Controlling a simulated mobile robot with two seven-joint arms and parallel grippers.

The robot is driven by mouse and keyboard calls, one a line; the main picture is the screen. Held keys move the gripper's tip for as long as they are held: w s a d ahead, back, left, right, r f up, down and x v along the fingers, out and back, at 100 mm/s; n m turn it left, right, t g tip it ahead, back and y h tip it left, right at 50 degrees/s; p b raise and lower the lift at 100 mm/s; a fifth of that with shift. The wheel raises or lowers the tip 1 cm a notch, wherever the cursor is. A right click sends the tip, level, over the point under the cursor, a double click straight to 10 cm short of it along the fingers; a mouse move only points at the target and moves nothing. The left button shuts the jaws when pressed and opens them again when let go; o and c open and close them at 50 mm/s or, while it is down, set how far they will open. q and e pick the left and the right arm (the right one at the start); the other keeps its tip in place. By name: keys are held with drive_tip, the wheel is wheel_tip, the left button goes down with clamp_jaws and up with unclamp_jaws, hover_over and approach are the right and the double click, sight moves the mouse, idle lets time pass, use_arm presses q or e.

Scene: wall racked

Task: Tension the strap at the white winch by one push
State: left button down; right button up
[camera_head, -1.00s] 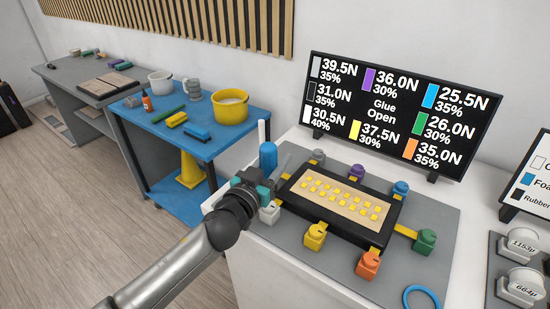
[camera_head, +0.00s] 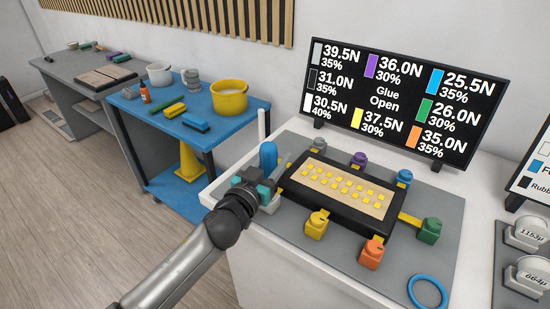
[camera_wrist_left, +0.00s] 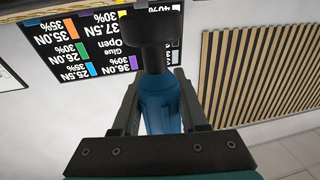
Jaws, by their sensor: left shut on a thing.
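The white winch (camera_head: 269,208) sits at the front left corner of the black frame (camera_head: 342,215), partly hidden behind my left gripper. My left gripper (camera_head: 262,181) is shut on a blue tool (camera_head: 268,156) and holds it upright just above or behind the white winch. In the left wrist view the tool's blue body (camera_wrist_left: 160,102) shows between the two fingers, with a black part at its far end. Whether the tool touches the winch is hidden. The frame holds a tan board with several yellow squares (camera_head: 343,186). My right gripper is not in view.
Grey, purple, blue, green, orange (camera_head: 371,254) and yellow winches (camera_head: 317,225) stand around the frame on a grey mat. A display (camera_head: 400,98) behind reads 30.5N, 40% beside white. A blue ring (camera_head: 427,291) lies at front right. A blue cart (camera_head: 240,125) stands to the left.

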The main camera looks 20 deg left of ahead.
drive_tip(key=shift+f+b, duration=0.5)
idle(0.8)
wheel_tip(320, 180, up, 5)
drive_tip(key=p, duration=0.5)
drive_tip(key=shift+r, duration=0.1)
